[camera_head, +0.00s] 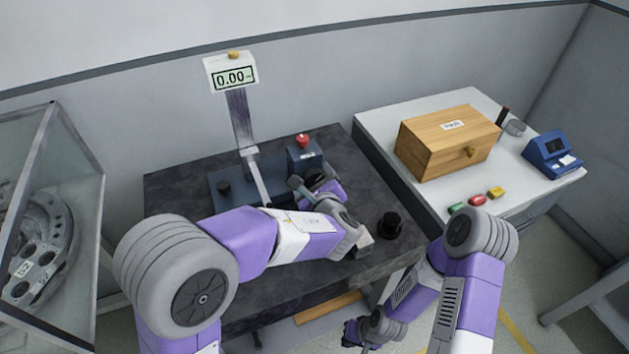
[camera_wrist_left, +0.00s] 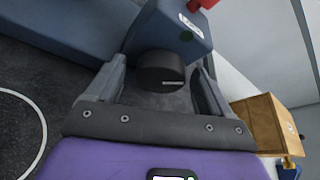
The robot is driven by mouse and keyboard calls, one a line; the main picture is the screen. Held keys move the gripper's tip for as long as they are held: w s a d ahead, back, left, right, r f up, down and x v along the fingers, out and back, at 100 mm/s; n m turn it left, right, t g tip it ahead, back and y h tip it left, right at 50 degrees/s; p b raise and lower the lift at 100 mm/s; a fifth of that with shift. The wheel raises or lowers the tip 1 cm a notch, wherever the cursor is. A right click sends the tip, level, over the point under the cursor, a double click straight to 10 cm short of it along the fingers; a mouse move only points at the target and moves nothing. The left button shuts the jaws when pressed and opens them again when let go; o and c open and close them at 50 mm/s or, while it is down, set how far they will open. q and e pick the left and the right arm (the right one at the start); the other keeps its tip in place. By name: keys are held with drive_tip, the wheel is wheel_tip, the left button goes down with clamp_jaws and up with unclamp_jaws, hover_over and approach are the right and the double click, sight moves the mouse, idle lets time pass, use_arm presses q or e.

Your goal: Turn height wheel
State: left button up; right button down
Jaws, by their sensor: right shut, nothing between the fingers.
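The height wheel is a black round knob with a white mark, on the front of the blue-grey instrument housing; it shows in the left wrist view (camera_wrist_left: 161,72). In the head view my left arm and gripper (camera_head: 311,183) reach the housing (camera_head: 306,156) and largely hide the wheel. In the left wrist view my left gripper (camera_wrist_left: 160,85) is open, one finger on each side of the wheel, with gaps that look clear of it. My right gripper (camera_head: 352,334) is low in front of the dark table, shut and empty.
A column with a display (camera_head: 233,77) reading 0.00 stands behind. A red button (camera_head: 302,140) tops the housing. A black knob-like object (camera_head: 390,225) stands on the dark table (camera_head: 172,184). At right, a white table holds a wooden box (camera_head: 425,154) and a blue device (camera_head: 552,154).

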use_arm(q)
drive_tip(key=shift+s+r, duration=0.1)
drive_tip(key=p+v, duration=0.1)
drive_tip(key=v, duration=0.6)
drive_tip(key=shift+s+p, duration=0.2)
drive_tip(key=shift+p, duration=0.15)
